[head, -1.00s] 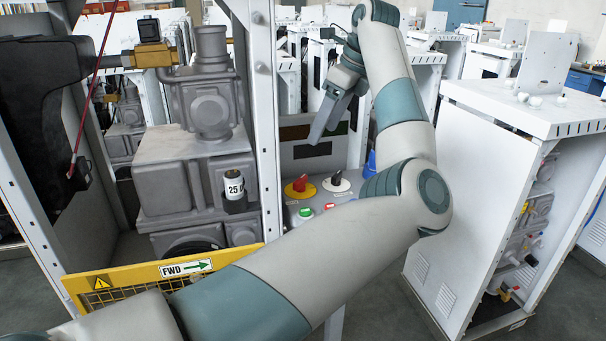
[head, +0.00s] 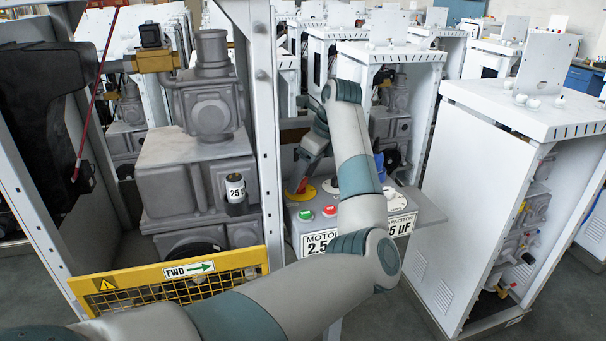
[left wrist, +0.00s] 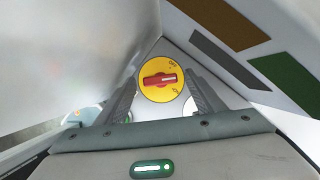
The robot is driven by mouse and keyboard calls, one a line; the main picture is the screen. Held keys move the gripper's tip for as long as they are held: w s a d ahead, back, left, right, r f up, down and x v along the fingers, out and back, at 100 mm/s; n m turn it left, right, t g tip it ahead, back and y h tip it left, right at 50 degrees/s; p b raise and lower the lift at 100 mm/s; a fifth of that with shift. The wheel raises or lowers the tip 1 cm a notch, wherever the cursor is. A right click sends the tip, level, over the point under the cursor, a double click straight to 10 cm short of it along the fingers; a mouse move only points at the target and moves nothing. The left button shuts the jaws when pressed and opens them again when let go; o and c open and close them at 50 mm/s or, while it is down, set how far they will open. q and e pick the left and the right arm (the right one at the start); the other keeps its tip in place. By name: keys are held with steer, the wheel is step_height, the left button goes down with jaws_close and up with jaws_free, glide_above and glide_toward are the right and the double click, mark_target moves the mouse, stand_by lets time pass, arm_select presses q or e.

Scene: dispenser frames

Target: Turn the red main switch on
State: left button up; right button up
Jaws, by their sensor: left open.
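The red main switch (head: 301,187) is a red handle on a round yellow plate on the grey control box. In the left wrist view the red handle (left wrist: 160,80) lies nearly level across the yellow plate (left wrist: 163,93); "OFF" is printed at the plate's upper right. My left gripper (left wrist: 163,82) is open, with one finger on each side of the plate. In the head view my left gripper (head: 299,178) is right above the switch and partly hides it. I cannot tell if the fingers touch the handle. My right gripper is not in view.
A green button (head: 305,214) and a red button (head: 329,210) sit in front of the switch on the box. A white cabinet post (head: 266,130) stands close on the left. A yellow guard (head: 150,285) is at front left, and a white cabinet (head: 470,190) at right.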

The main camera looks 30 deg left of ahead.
arm_select(q)
steer(key=shift+f, duration=0.3)
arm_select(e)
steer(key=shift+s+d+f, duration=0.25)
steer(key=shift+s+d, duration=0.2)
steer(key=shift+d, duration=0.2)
arm_select(q)
steer(key=shift+c, duration=0.5)
